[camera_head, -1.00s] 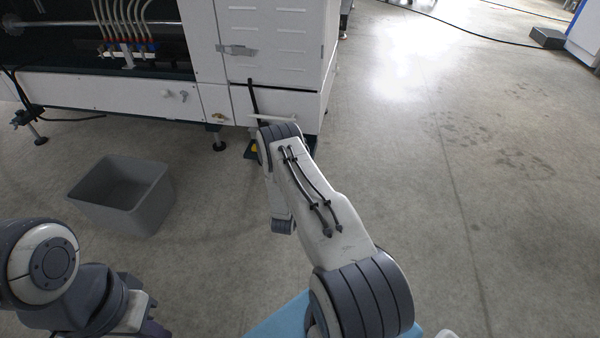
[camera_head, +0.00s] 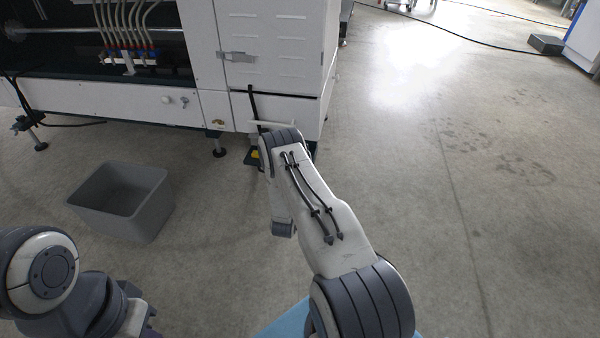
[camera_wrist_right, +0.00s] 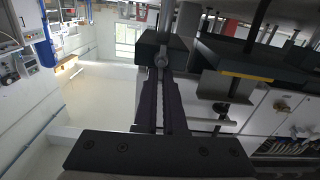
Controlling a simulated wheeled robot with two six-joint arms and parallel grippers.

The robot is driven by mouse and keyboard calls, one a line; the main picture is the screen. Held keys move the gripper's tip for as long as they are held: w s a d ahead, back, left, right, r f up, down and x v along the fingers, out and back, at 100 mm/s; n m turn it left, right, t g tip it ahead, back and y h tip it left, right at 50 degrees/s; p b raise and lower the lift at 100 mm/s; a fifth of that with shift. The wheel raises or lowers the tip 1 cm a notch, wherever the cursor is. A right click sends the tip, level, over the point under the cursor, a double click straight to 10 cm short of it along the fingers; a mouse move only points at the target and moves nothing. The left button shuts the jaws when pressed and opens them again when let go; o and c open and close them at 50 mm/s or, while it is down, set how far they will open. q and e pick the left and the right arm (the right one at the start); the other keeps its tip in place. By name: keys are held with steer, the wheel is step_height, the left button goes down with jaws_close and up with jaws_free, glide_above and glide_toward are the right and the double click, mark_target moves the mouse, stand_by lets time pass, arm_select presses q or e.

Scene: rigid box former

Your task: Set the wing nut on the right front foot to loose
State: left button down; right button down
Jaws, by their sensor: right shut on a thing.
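In the right wrist view my right gripper (camera_wrist_right: 162,80) is shut, its two long dark fingers close together. Between their tips is a small grey metal piece, which looks like the wing nut (camera_wrist_right: 162,62). It sits on a grey threaded rod (camera_wrist_right: 167,18) beside a dark block of the foot (camera_wrist_right: 148,44). In the head view my right forearm reaches to the machine's front right corner and hides the gripper and the nut. The nut's exact angle is too small to read. My left arm shows at the lower left; its gripper is out of view.
The white machine (camera_head: 275,55) stands at the back left. Another foot (camera_head: 219,150) stands left of the corner. A grey open bin (camera_head: 120,200) is on the floor at left. A dark plate with a yellow edge (camera_wrist_right: 246,76) is right of my fingers.

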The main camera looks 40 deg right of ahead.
steer(key=shift+w+a+f+n+p, duration=0.2)
steer(key=shift+f+n+p, duration=0.3)
steer(key=shift+n, duration=2.55)
steer(key=shift+w+a+f+n+p, duration=0.2)
steer(key=shift+n+p, duration=0.45)
steer(key=shift+n, duration=2.35)
steer(key=shift+w+a+f+n+p, duration=0.2)
steer(key=shift+f+n+p, duration=0.3)
steer(key=shift+n, duration=2.55)
steer(key=c, duration=1)
jaws_free()
steer(key=shift+r, duration=0.1)
